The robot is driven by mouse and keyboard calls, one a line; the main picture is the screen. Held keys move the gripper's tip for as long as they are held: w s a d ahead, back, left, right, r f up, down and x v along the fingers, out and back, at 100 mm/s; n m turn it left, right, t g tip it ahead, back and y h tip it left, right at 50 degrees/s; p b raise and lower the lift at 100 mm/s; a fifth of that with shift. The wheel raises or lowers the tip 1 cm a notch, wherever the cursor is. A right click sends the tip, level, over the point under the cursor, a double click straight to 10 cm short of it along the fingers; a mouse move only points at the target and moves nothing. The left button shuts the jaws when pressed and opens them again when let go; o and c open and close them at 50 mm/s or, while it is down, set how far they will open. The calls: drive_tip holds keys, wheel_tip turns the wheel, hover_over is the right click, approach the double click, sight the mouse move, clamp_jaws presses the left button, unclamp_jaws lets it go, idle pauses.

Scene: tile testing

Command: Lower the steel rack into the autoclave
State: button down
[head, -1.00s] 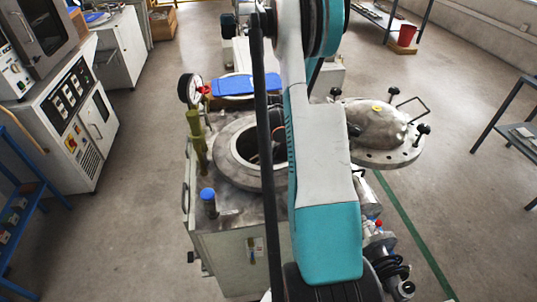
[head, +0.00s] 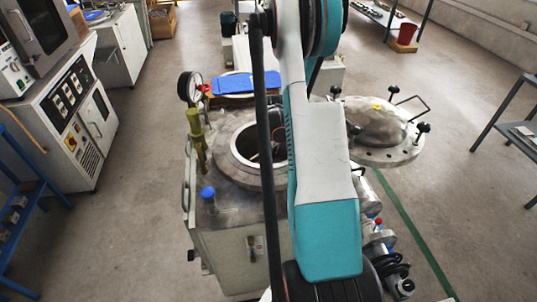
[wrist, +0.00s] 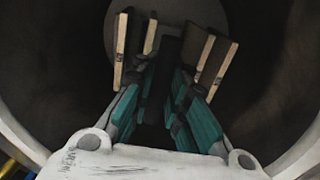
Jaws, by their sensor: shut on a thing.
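The autoclave (head: 228,172) stands open in the middle of the head view, its round mouth facing up. In the wrist view its pale rim (wrist: 22,143) curves around the lower corners and the dark chamber lies beyond. My gripper (wrist: 168,72) reaches into the chamber with its teal fingers closed on the dark middle part of the steel rack (wrist: 168,50). Several upright slabs with pale edges stand on both sides of this part. The rack's underside is hidden, and I cannot tell whether it touches the chamber floor. In the head view my arm hides the gripper and most of the rack.
The domed lid (head: 372,122) is swung aside to the right of the mouth. A pressure gauge (head: 190,86) and a blue-capped fitting (head: 208,193) rise beside the mouth on the left. A blue object (head: 248,84) lies behind it. Open floor surrounds the autoclave.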

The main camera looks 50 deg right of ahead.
idle(0.4)
drive_tip(key=c, duration=1.5)
unclamp_jaws()
drive_tip(key=shift+r+p, duration=5.65)
drive_tip(key=shift+r, duration=4.2)
